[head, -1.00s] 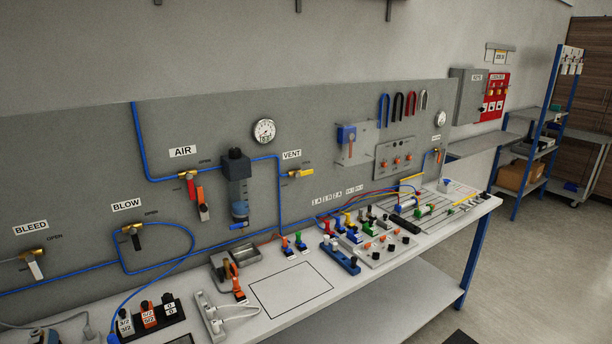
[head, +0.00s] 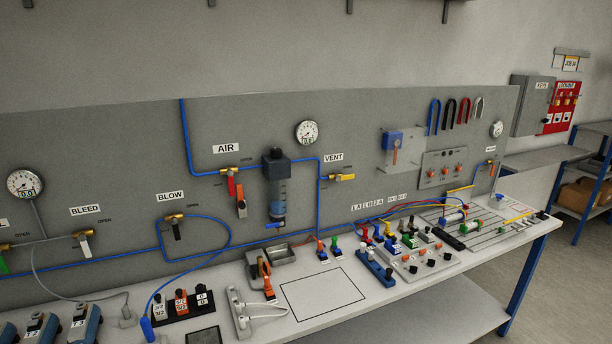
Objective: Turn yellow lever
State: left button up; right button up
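The yellow lever (head: 342,177) is at the valve under the VENT label (head: 333,157) on the grey panel. Other valves on the panel carry levers of other colours: a red one (head: 231,186) under AIR, a black one (head: 176,230) under BLOW and a white one (head: 86,246) under BLEED. Neither of my grippers is in the head view.
A white workbench (head: 400,295) runs along the panel, crowded with connectors, valve blocks and hoses. An outlined rectangle (head: 324,292) on it is empty. A filter bowl (head: 279,190) and a gauge (head: 306,132) are left of the VENT valve. Floor is open at right.

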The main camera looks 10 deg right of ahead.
aim_at(338, 178)
jog(key=l+u, duration=0.35)
jog(key=l, duration=0.15)
jog(key=l+u, duration=0.3)
jog(key=l, duration=0.2)
jog(key=l+u, duration=0.1)
jog(key=l, duration=0.45)
jog(key=k+l+u, duration=0.1)
jog(key=l, duration=0.4)
jog(key=k, duration=0.05)
